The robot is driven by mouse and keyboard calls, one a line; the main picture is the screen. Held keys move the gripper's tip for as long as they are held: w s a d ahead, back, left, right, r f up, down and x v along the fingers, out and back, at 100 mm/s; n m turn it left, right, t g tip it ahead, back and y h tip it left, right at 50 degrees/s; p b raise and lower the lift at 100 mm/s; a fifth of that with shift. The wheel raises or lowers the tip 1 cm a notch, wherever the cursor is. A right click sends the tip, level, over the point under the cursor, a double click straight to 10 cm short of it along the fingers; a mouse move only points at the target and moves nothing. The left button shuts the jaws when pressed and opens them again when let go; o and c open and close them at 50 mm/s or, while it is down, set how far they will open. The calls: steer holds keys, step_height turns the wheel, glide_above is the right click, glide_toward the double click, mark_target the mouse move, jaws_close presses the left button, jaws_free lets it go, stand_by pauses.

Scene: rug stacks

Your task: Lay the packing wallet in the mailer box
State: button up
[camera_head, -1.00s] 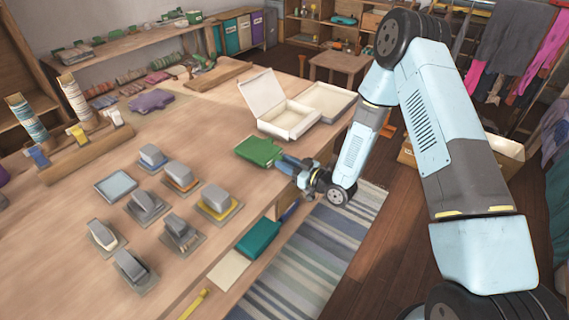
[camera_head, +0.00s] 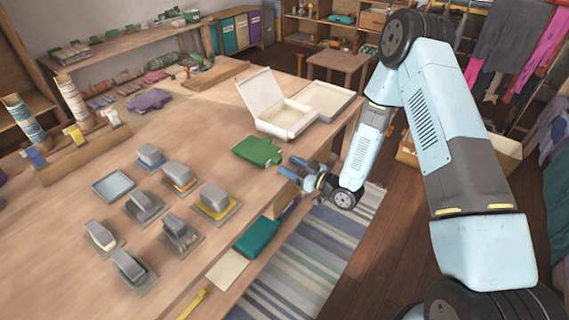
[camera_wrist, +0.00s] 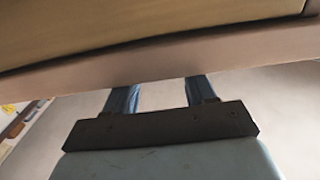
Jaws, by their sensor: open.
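The green packing wallet (camera_head: 257,151) lies flat on the workbench near its right edge. The white mailer box (camera_head: 287,121) stands just behind it on the bench, its lid (camera_head: 260,92) raised. My gripper (camera_head: 287,168) is open and empty just off the wallet's right end, at the bench edge, with a small gap between them. In the wrist view my two fingers (camera_wrist: 162,96) stand apart with nothing between them. A tan surface and a pale edge cross the top of that view; I cannot tell which parts they are.
A shallow white tray (camera_head: 328,100) sits right of the mailer box. Several grey-topped blocks on plates (camera_head: 176,176) and a blue-grey tray (camera_head: 114,186) stand left on the bench (camera_head: 190,120). A striped rug (camera_head: 320,245) covers the floor there.

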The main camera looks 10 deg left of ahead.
steer(key=w+v, duration=0.1)
steer(key=v, duration=1)
steer(key=w+d+r+m+t+h, duration=0.1)
steer(key=w+d+r+h, duration=0.5)
steer(key=r, duration=0.3)
steer(key=w+d+r+m+t+h, duration=0.15)
steer(key=w+d+r+h, duration=0.3)
steer(key=d+r, duration=0.45)
steer(key=s+d+r+m+h, duration=0.2)
steer(key=s+d+r+h, duration=0.15)
steer(key=r, duration=0.25)
steer(key=s+d+r+m+h, duration=0.25)
steer(key=s+d+r, duration=0.2)
steer(key=r, duration=0.25)
steer(key=s+d+r+m+g, duration=0.1)
steer(key=s+d+r+m, duration=0.1)
steer(key=s, duration=0.5)
steer(key=s+d+r+m+g, duration=0.1)
steer(key=s+d+r+m, duration=0.1)
steer(key=s+r, duration=0.3)
steer(key=shift+s+d+m+h, duration=0.3)
steer(key=shift+s+h, duration=0.15)
steer(key=shift+s, duration=0.55)
steer(key=shift+o, duration=0.3)
steer(key=s+a+r+m+g, duration=0.1)
steer(key=s+r+g, duration=0.1)
steer(key=s, duration=0.8)
steer(key=shift+m+y, duration=0.4)
